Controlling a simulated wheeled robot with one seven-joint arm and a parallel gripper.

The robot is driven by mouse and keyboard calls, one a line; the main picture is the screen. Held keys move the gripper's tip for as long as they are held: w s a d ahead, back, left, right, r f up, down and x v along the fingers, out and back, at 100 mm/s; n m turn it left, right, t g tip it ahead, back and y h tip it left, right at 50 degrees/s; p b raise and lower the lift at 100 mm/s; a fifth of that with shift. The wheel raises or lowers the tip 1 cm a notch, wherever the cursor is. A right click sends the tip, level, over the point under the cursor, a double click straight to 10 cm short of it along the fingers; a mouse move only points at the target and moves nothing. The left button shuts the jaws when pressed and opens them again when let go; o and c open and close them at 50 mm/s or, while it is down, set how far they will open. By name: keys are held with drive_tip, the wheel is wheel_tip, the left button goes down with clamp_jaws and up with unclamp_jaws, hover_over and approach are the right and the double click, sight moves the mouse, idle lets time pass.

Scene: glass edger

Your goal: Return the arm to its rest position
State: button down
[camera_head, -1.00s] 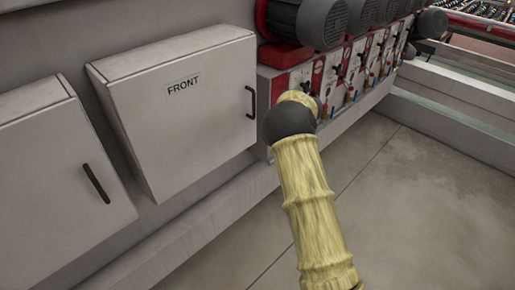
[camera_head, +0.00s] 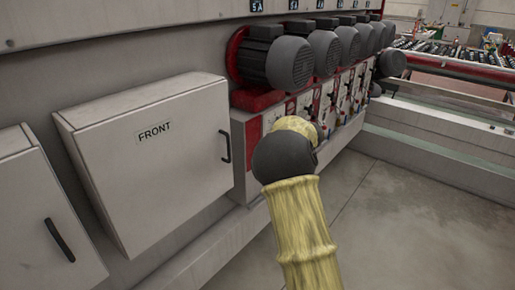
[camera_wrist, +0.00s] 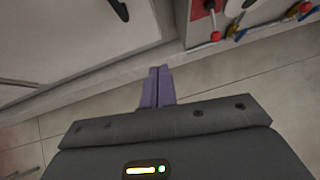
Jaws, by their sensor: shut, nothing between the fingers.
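My gripper (camera_wrist: 158,86) shows in the wrist view with its two purple fingers together and nothing between them. It points toward the base ledge of the machine, over the grey floor. In the head view my arm, in a yellowish sleeve with a dark joint, reaches up from the bottom edge, and my gripper is hidden there. The arm's dark joint appears in front of the red and white valve panel.
A white cabinet marked FRONT (camera_head: 150,160) and a second cabinet (camera_head: 45,215) line the machine at left. Several grey motors (camera_head: 290,62) sit above the valve panel (camera_head: 335,105). A roller conveyor (camera_head: 450,55) stands at back right. The floor (camera_head: 420,220) at right is clear.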

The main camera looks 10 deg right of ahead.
drive_tip(key=s+d+r+m+t+h, duration=0.1)
drive_tip(key=s+d+m+t+h, duration=0.2)
drive_tip(key=m, duration=0.8)
drive_tip(key=s+d+r+m+t+h, duration=0.15)
drive_tip(key=s+m, duration=0.35)
drive_tip(key=m, duration=0.7)
drive_tip(key=s+a+f+m+g, duration=0.2)
drive_tip(key=s+m, duration=0.4)
drive_tip(key=s, duration=0.3)
drive_tip(key=s+a+f+m+g, duration=0.2)
drive_tip(key=s+f+m+g, duration=0.2)
drive_tip(key=s+m, duration=0.3)
drive_tip(key=s+a+f+m+g, duration=0.2)
drive_tip(key=s+m, duration=0.4)
drive_tip(key=s, duration=0.7)
drive_tip(key=shift+f+m+g+h, duration=0.35)
drive_tip(key=shift+f+g, duration=0.2)
drive_tip(key=shift+g, duration=0.2)
drive_tip(key=shift+a, duration=0.1)
